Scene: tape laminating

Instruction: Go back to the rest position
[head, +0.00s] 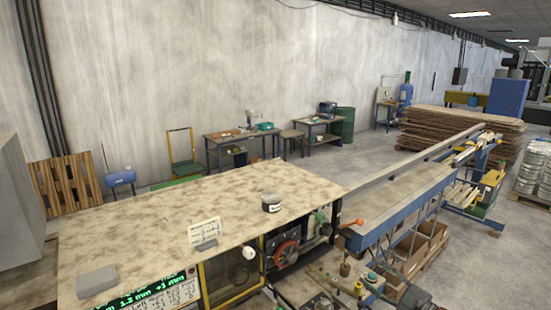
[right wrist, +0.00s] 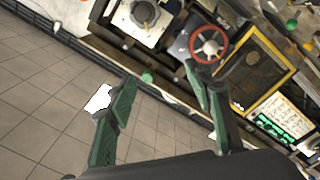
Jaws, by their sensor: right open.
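My right gripper (right wrist: 161,78) shows in the right wrist view with its two green fingers spread apart. Nothing is between the fingers. Beyond them are the tiled floor and the front of a machine with a red handwheel (right wrist: 208,44). That handwheel also shows in the head view (head: 286,254), below the table edge. My left gripper is in neither view.
A worn tabletop (head: 150,225) carries a dark can with a pale lid (head: 271,203), a small sign (head: 204,233) and a grey block (head: 96,281). A long blue-sided machine bed (head: 400,210) runs off to the right. Work tables stand along the far wall.

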